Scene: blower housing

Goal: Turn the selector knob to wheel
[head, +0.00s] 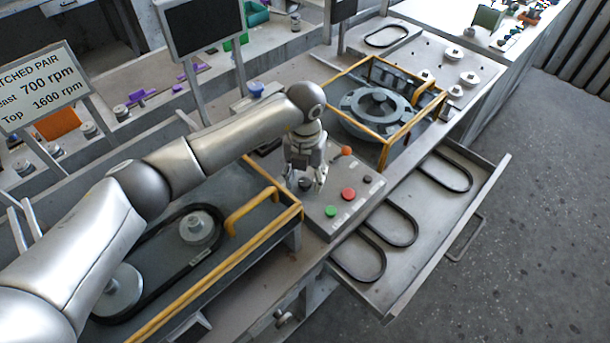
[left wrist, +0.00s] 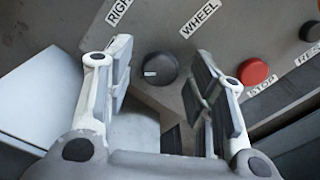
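The selector knob (left wrist: 160,68) is a dark round knob with a small white mark on its left side in the left wrist view. It sits on the grey control panel (head: 328,228). The label WHEEL (left wrist: 200,18) is above and right of it, and a partly cut-off label starting RIG (left wrist: 118,11) is above and left. My left gripper (head: 305,180) is over the panel, pointing down, with its fingers apart. In the left wrist view its fingers (left wrist: 165,75) appear on either side of the knob, with nothing between them gripped. Contact cannot be told.
A red button (head: 348,194), marked STOP, and a green button (head: 330,211) are close by on the panel. An orange-red knob (head: 346,151) is behind. Yellow guard frames (head: 262,232) flank the panel. An open drawer (head: 430,235) holds belts at the right.

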